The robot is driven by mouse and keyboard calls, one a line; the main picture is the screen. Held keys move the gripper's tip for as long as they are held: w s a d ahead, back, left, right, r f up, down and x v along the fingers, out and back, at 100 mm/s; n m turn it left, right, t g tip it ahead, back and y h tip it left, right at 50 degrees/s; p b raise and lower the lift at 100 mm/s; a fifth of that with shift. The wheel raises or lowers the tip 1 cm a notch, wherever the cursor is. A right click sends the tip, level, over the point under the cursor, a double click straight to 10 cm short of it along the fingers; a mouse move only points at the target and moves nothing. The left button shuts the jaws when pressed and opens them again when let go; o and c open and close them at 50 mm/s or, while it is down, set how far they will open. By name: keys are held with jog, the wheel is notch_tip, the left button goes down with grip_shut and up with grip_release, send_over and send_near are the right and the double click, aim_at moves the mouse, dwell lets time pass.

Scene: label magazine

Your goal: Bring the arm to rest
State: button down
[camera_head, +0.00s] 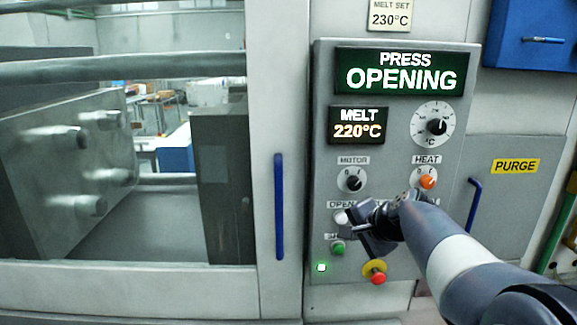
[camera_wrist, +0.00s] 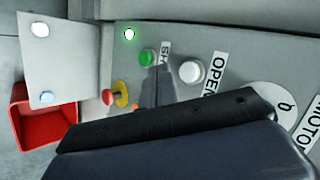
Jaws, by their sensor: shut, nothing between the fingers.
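My gripper (camera_head: 352,228) is in front of the grey control panel (camera_head: 320,130), close to the white button (camera_head: 341,217) under the partly hidden OPEN label. In the wrist view its shut, empty fingers (camera_wrist: 160,85) show between the green button (camera_wrist: 147,58) and the white button (camera_wrist: 190,71). I cannot tell whether they touch the panel. My arm reaches in from the lower right and hides part of the panel below the orange HEAT knob (camera_head: 427,179). The upper display (camera_head: 400,71) reads PRESS OPENING; the lower display (camera_head: 358,125) reads MELT 220°C.
A red stop button (camera_head: 378,278) on a yellow collar sits just below my gripper. A blue door handle (camera_head: 279,205) stands left of the panel, beside the large window. Another blue handle (camera_head: 474,203) is at right. In the wrist view a red bin (camera_wrist: 38,118) is at left.

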jog(key=s+b, duration=0.1)
jog(key=s, duration=0.5)
jog(key=shift+r, duration=0.1)
dwell(0.3)
